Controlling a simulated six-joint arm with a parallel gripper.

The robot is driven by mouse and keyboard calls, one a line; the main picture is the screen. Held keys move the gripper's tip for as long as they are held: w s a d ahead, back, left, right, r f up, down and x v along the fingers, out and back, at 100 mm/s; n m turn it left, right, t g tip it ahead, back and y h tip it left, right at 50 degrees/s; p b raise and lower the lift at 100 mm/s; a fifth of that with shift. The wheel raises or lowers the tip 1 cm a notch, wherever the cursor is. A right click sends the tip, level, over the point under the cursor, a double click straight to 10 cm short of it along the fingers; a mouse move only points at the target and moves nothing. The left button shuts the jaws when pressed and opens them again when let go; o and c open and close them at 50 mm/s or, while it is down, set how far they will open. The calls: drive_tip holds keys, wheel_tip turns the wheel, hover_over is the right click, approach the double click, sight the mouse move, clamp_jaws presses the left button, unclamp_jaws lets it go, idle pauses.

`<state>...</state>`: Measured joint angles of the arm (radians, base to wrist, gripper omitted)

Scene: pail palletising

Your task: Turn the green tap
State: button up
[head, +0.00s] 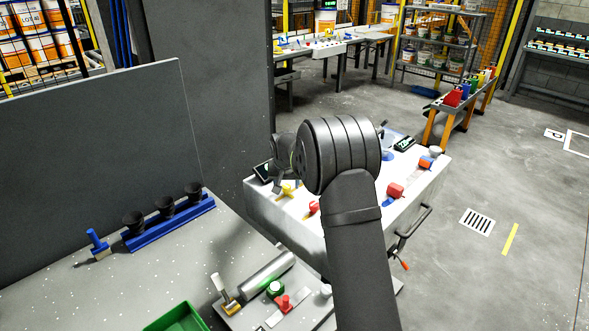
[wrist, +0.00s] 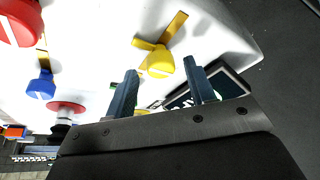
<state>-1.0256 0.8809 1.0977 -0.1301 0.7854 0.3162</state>
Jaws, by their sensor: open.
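No whole green tap shows clearly in either view. In the wrist view a small green piece (wrist: 112,86) shows just left of my left finger, mostly hidden, and I cannot tell what it is. My gripper (wrist: 161,68) is open and empty, its two dark fingers apart. A yellow tap (wrist: 160,60) with a yellow lever lies beyond and between the fingertips; I cannot tell the gap. In the head view my gripper is largely hidden by my arm, above the left end of the white bench (head: 280,222), near the yellow tap (head: 287,191).
A blue tap (wrist: 42,85) and red round parts (wrist: 68,107) stand left of my gripper. A dark-framed panel (wrist: 222,84) lies behind the right finger. In the head view, a grey table (head: 180,270) with a green tray (head: 178,317) is nearer. Open floor lies right.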

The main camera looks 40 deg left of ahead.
drive_tip(key=m, duration=0.1)
drive_tip(key=m+h, duration=0.1)
drive_tip(key=m, duration=0.1)
drive_tip(key=m+t, duration=0.1)
drive_tip(key=shift+s+a+f+m+h, duration=0.2)
drive_tip(key=shift+f+m+h, duration=0.1)
drive_tip(key=shift+m, duration=0.1)
drive_tip(key=m, duration=0.2)
drive_tip(key=m+h, duration=0.1)
drive_tip(key=m, duration=0.1)
drive_tip(key=shift+a+h, duration=0.1)
drive_tip(key=shift+h, duration=0.2)
drive_tip(key=m, duration=0.2)
drive_tip(key=m+h, duration=0.1)
drive_tip(key=m, duration=0.1)
drive_tip(key=shift+a+m+h, duration=0.1)
drive_tip(key=shift+m+h, duration=0.2)
drive_tip(key=m, duration=0.2)
drive_tip(key=m+h, duration=0.1)
drive_tip(key=m, duration=0.1)
drive_tip(key=shift+w+a+g+h, duration=0.1)
drive_tip(key=shift+g+h, duration=0.2)
drive_tip(key=shift+g, duration=0.1)
drive_tip(key=v, duration=1.2)
drive_tip(key=shift+m, duration=0.4)
drive_tip(key=shift+w+r, duration=0.1)
